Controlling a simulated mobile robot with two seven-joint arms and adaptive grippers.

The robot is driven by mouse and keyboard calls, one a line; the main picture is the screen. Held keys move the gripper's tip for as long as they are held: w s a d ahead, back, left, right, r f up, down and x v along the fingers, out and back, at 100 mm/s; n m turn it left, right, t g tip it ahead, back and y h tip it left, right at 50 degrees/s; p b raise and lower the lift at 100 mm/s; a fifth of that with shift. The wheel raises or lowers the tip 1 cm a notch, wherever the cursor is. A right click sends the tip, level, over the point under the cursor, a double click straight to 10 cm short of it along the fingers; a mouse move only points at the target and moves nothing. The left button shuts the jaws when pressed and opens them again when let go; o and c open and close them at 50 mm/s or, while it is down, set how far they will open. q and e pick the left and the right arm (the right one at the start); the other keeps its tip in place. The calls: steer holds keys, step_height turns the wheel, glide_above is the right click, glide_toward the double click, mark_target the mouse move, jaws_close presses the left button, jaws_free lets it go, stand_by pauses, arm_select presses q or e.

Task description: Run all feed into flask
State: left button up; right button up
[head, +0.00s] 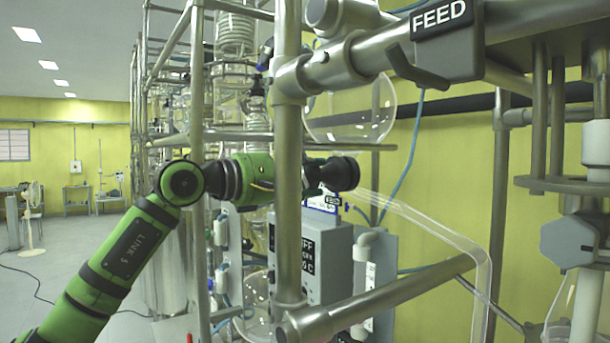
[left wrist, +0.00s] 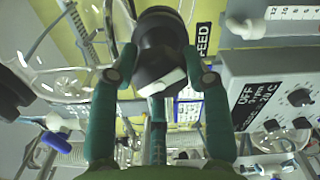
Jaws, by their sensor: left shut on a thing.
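My left gripper (head: 322,172) reaches in from the left, partly hidden behind a steel post. In the left wrist view its two green fingers (left wrist: 160,72) are closed on the sides of a black knob (left wrist: 160,30). The knob also shows in the head view (head: 341,173), just beyond the fingers. A FEED label (left wrist: 204,40) is beside the knob. A clear glass vessel (head: 352,118) hangs above the knob. A round glass flask (head: 257,303) shows low behind the post, mostly hidden. The liquid level cannot be made out. My right gripper is not in view.
A steel post (head: 289,150) and a lower rail (head: 385,298) stand close around my left gripper. A grey control box (head: 327,262) is below it, also in the left wrist view (left wrist: 270,97). A large FEED sign (head: 440,20) hangs at upper right. Open floor (head: 60,280) lies left.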

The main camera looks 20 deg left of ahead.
arm_select(q)
steer(key=m, duration=0.5)
steer(key=shift+r+m, duration=0.1)
steer(key=shift+m, duration=0.3)
steer(key=m+p, duration=0.1)
steer(key=m, duration=0.8)
steer(key=shift+m, duration=0.4)
steer(key=m+p, duration=0.1)
steer(key=m, duration=0.3)
steer(key=shift+m, duration=0.3)
steer(key=o, duration=1.2)
steer(key=shift+c, duration=0.2)
